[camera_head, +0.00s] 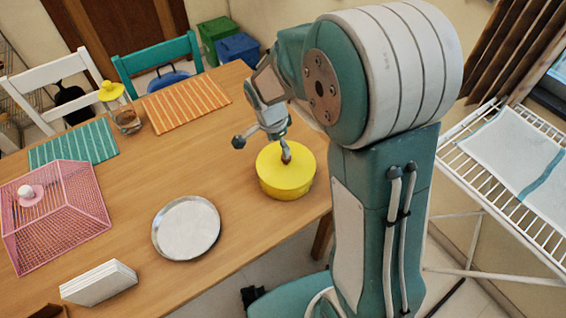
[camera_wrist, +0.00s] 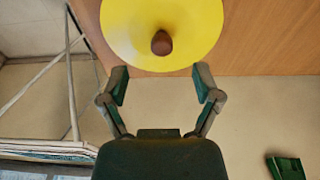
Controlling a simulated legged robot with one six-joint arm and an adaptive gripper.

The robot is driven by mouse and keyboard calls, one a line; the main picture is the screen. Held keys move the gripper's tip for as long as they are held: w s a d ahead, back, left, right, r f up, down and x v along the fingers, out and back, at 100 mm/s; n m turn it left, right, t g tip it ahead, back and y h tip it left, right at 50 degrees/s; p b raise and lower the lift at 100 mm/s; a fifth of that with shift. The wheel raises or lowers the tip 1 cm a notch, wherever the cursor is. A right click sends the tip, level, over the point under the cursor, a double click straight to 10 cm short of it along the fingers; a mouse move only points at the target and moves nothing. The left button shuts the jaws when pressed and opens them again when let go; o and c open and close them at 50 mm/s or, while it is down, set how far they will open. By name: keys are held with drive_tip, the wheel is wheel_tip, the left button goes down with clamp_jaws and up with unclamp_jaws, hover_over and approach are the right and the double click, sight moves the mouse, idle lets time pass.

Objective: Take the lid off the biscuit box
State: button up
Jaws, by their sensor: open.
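The biscuit box (camera_head: 286,186) is a round yellow box on the wooden table, near its right edge. Its flat yellow lid (camera_head: 272,165) is on it, with a brown knob (camera_head: 286,155) in the middle. In the wrist view the lid (camera_wrist: 125,25) and its knob (camera_wrist: 161,42) show at the top. My gripper (camera_head: 262,147) is over the box in the head view. In the wrist view my gripper (camera_wrist: 160,84) is open and empty, its fingers spread below the lid's near edge, with the knob beyond the fingertips. I cannot tell how high the fingertips are above the lid.
A round metal plate (camera_head: 186,228) lies left of the box. A pink mesh cover (camera_head: 70,215), a white block (camera_head: 98,283), a glass jar with yellow top (camera_head: 125,118), and striped mats (camera_head: 187,104) are further off. A white rack (camera_head: 470,150) stands right. The table between plate and mats is clear.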

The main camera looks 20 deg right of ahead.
sight(284, 159)
drive_tip(key=d+f, duration=0.1)
drive_tip(key=f, duration=0.2)
drive_tip(key=shift+w+d, duration=0.1)
drive_tip(key=shift+d, duration=0.3)
drive_tip(key=f, duration=0.4)
drive_tip(key=shift+w+d+f, duration=0.1)
drive_tip(key=shift+w+d, duration=0.2)
drive_tip(key=shift+w, duration=0.1)
drive_tip(key=shift+a+f, duration=0.1)
drive_tip(key=shift+f, duration=0.15)
drive_tip(key=shift+c, duration=0.9)
drive_tip(key=shift+d, duration=0.2)
clamp_jaws()
